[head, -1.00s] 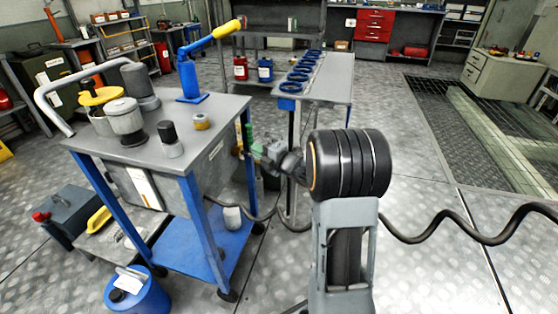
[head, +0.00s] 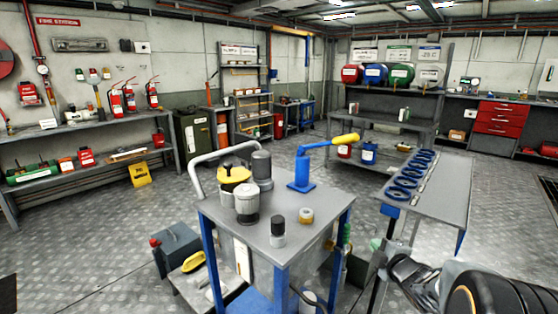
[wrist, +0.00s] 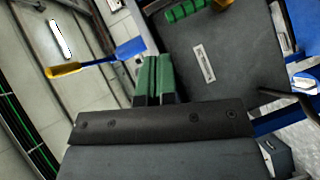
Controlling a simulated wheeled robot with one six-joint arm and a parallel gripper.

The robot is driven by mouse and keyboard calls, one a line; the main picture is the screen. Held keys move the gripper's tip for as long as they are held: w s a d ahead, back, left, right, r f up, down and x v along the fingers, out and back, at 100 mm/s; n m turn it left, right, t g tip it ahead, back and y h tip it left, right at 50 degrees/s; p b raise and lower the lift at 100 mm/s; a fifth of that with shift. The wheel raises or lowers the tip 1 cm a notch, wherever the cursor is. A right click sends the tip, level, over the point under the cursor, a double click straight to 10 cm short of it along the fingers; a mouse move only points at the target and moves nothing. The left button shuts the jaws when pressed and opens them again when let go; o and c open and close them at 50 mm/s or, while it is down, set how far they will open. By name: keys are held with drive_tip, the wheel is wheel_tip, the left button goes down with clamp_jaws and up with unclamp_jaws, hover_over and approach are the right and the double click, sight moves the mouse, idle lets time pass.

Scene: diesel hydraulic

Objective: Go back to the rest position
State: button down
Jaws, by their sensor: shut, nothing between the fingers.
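My gripper (wrist: 153,78) shows in the wrist view with its two green fingers closed together and nothing between them. In the head view my gripper (head: 377,244) is small, just right of the grey-topped cart (head: 322,222), and partly hidden by my own arm at the lower right. A gap shows between it and the cart's right side. A green part (head: 347,232) stands on that side of the cart. In the wrist view a dark panel with a label (wrist: 204,63) lies right of the fingers.
The cart carries a blue hand pump (head: 302,172) with a yellow-ended lever, canisters (head: 246,205) and a small dark-capped jar (head: 277,240). A grey bench (head: 440,190) with blue rings stands right of the cart.

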drive_tip(key=s+a+r+m+g+h+p, duration=0.25)
drive_tip(key=s+r+m+p, duration=0.2)
drive_tip(key=r+p, duration=0.35)
drive_tip(key=s+a+r+m+g+h+p, duration=0.1)
drive_tip(key=s+r+m+g+h+p, duration=0.15)
drive_tip(key=r+m+p, duration=0.5)
drive_tip(key=s+a+r+m+g+y+p, duration=0.2)
drive_tip(key=s+a+r+m+g+p, duration=0.2)
drive_tip(key=s+a+r, duration=0.5)
drive_tip(key=s+g+p, duration=0.2)
drive_tip(key=s+p, duration=0.1)
drive_tip(key=s, duration=0.1)
drive_tip(key=shift+s+m+g+y, duration=0.3)
drive_tip(key=shift+s+m+y, duration=0.1)
drive_tip(key=shift+a, duration=0.1)
